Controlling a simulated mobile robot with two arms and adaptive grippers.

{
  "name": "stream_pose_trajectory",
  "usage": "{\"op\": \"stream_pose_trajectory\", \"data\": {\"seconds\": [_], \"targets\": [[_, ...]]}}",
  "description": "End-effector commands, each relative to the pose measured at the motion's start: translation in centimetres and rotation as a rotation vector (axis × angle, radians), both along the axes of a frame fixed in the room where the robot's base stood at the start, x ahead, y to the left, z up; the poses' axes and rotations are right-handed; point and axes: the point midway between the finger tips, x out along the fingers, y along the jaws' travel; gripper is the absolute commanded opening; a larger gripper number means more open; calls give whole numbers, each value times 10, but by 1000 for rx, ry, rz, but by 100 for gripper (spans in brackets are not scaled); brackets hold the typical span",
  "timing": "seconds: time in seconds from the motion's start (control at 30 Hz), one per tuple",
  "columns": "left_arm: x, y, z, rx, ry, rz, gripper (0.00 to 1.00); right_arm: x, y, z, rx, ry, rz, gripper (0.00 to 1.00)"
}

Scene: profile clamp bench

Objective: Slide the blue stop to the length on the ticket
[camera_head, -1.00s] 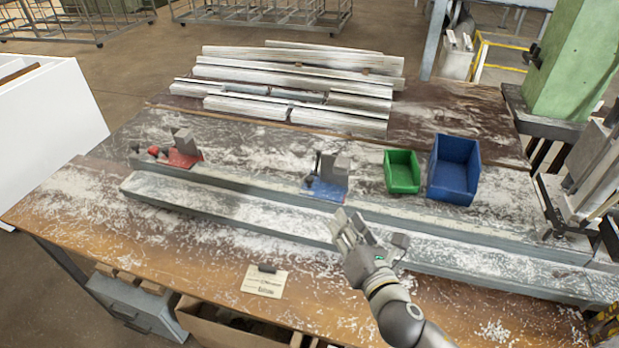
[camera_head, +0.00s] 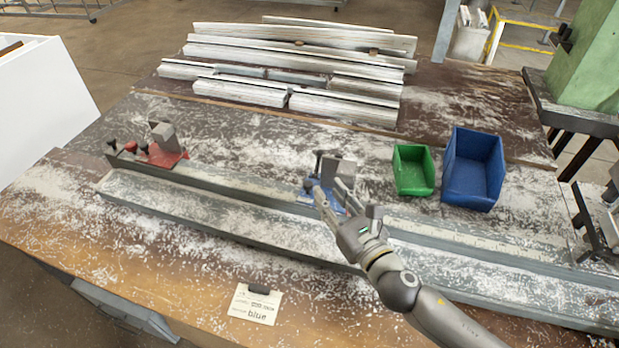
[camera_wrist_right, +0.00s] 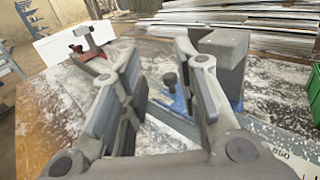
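The blue stop (camera_head: 303,197), with its grey block and dark knob, sits on the long metal rail (camera_head: 240,183). My right gripper (camera_head: 329,190) is at the blue stop, partly covering it. In the right wrist view its two fingers are open, and the stop's blue base (camera_wrist_right: 165,101) and knob show between and beyond them. I cannot tell whether a finger touches it. My left gripper is out of view.
A red stop (camera_head: 165,156) stands on the rail's left part. A green bin (camera_head: 413,170) and a blue bin (camera_head: 473,170) stand right of the blue stop. Metal profiles (camera_head: 300,65) lie at the back. The rail between the two stops looks clear.

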Motion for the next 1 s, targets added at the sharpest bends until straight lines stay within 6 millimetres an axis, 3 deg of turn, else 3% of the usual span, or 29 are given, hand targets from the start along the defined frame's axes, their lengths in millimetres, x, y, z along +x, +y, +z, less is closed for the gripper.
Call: {"op": "stream_pose_trajectory", "data": {"seconds": [0.03,0.53,0.77,1.0], "targets": [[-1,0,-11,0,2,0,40,0,0,-11,1,0,0,29],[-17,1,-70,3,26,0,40,0,0,-69,2,1,0,29],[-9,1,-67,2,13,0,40,9,4,-68,2,0,-2,29],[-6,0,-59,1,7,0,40,47,24,-67,4,0,-1,29]]}}
